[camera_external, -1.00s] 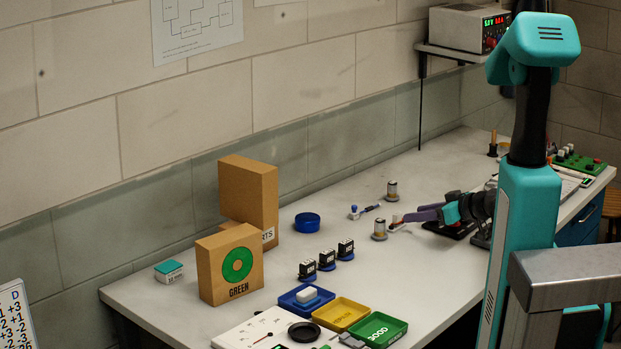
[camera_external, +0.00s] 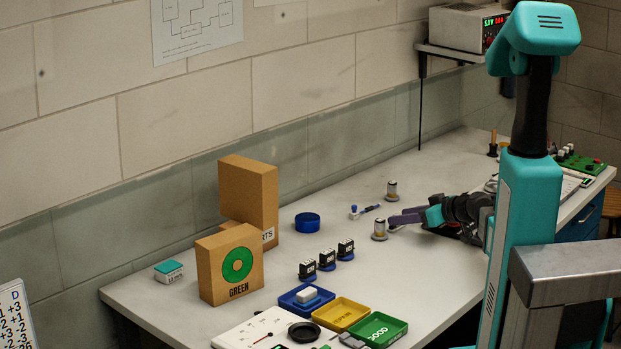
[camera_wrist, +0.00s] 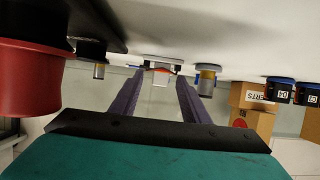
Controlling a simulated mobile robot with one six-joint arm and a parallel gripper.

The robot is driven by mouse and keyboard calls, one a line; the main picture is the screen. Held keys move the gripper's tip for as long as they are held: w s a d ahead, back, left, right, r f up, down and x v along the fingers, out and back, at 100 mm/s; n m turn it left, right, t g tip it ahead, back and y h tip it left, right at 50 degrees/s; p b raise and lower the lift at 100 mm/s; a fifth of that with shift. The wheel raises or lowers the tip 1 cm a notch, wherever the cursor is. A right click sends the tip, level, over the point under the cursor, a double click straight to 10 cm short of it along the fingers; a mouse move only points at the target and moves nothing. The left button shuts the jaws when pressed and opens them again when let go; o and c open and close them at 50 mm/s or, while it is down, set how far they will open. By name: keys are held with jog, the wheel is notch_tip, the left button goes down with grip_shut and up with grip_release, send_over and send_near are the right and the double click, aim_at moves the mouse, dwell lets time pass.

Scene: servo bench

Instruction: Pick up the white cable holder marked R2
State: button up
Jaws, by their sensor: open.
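In the wrist view a small white holder (camera_wrist: 160,77) with an orange-red strip sits just beyond my gripper (camera_wrist: 158,88), roughly centred between the fingertips. No R2 mark is readable on it. The two purple fingers are apart with nothing held between them. In the external view my gripper (camera_external: 407,217) is low over the bench, pointing left. The holder is mostly hidden there by the fingers; a small pale bit (camera_external: 395,228) shows beside them.
A metal cylinder (camera_external: 379,230) stands close to the fingertips, and another (camera_external: 392,190) stands behind. A blue-capped pen-like item (camera_external: 365,211) lies nearby. In the wrist view a large red round object (camera_wrist: 28,85) is at the left.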

jog(key=shift+p+x, duration=0.3)
jog(key=shift+x, duration=1.15)
grip_shut()
